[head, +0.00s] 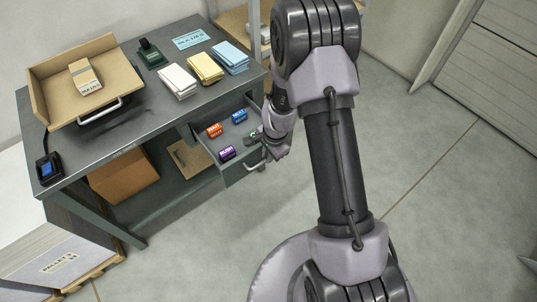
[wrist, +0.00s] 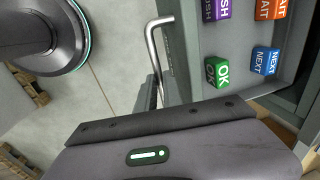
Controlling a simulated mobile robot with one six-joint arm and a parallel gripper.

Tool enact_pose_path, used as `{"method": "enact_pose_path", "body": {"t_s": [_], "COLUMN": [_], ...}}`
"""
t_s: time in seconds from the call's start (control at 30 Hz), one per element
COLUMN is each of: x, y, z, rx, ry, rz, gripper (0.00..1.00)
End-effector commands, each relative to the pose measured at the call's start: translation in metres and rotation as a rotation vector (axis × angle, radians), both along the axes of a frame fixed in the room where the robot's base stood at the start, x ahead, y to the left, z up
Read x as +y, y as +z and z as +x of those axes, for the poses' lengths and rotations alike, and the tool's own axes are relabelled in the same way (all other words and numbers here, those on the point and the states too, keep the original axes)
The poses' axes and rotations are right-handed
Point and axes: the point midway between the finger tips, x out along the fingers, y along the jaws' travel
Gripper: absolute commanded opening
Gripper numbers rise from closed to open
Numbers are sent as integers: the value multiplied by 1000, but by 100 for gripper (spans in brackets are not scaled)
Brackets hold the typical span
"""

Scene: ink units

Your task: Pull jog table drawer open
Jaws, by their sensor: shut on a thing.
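The jog table (head: 130,142) is a dark grey-green bench at the left of the head view. Its drawer (head: 243,171) is pulled out at the right end, with small coloured blocks inside. My gripper (head: 269,152) is at the drawer front, shut on the bar handle (head: 256,167). In the wrist view the metal handle (wrist: 153,45) runs down behind my gripper's body, which hides the fingertips and the grip itself. The drawer front (wrist: 178,55) stands just right of the handle there.
In the drawer lie orange (head: 215,130), blue (head: 239,117), purple (head: 227,153) and green (wrist: 217,72) blocks. On the table top are a cardboard tray (head: 47,98), paper stacks (head: 205,68) and a dark stamp (head: 150,52). A cardboard box (head: 125,180) sits below. Floor right of the table is clear.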

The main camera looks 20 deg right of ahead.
Motion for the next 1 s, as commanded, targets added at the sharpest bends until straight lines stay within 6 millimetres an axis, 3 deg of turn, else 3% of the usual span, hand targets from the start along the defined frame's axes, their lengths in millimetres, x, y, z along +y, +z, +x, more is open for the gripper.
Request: {"method": "enact_pose_path", "body": {"t_s": [0.07,0.1,0.2,0.57,0.67,1.0], "x": [0,0,0,-1,-2,-8], "y": [0,0,0,8,29,136], "z": [0,0,0,-1,-3,-22], "rx": [-1,-1,-1,-1,-2,-3], "ry": [0,0,0,0,-1,0], "rz": [-1,-1,-1,-1,0,-1], "gripper": [0,19,33,33,33,33]}}
